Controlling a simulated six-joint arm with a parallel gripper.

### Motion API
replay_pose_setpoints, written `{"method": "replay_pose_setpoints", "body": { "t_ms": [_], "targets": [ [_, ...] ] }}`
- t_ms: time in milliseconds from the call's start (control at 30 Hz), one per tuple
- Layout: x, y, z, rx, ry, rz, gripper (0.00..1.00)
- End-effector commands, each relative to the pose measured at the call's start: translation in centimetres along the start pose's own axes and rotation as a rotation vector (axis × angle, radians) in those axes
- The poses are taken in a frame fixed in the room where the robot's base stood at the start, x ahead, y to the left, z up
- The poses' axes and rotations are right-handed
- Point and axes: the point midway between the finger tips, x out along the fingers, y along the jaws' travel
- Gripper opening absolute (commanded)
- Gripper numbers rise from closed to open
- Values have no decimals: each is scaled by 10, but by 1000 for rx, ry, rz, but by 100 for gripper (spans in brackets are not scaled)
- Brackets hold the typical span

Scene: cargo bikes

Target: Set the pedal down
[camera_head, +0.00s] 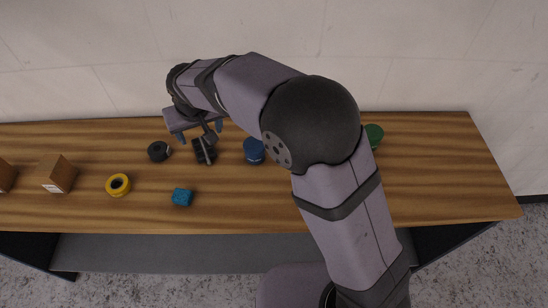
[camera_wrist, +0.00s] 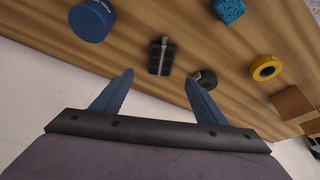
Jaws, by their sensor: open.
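The black pedal (camera_head: 204,152) lies on the wooden bench, with its short metal axle showing. It also shows in the wrist view (camera_wrist: 161,60), ahead of the fingers and apart from them. My gripper (camera_head: 200,131) is open and empty, with its blue fingers spread. It is just behind and above the pedal in the head view. In the wrist view the two fingertips (camera_wrist: 158,78) stand wide apart with only bench between them.
On the bench (camera_head: 440,180) are a blue round tin (camera_head: 254,151), a black roll-like piece (camera_head: 158,151), a yellow ring (camera_head: 118,185), a blue sponge-like block (camera_head: 182,197), cardboard boxes (camera_head: 57,174) and a green round item (camera_head: 374,134). A pale wall stands behind. The right end is clear.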

Motion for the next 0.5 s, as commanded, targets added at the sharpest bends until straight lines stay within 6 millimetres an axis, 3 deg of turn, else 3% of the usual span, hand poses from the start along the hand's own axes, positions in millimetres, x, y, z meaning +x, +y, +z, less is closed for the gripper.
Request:
{"method": "replay_pose_setpoints", "body": {
  "t_ms": [167,267,400,500],
  "targets": [
    [-6,46,20,43,-40,28,67],
    [-14,93,50,89,-90,55,67],
    [-31,160,116,174,-179,86,67],
    [-44,194,171,236,-241,96,67]
  ]
}}
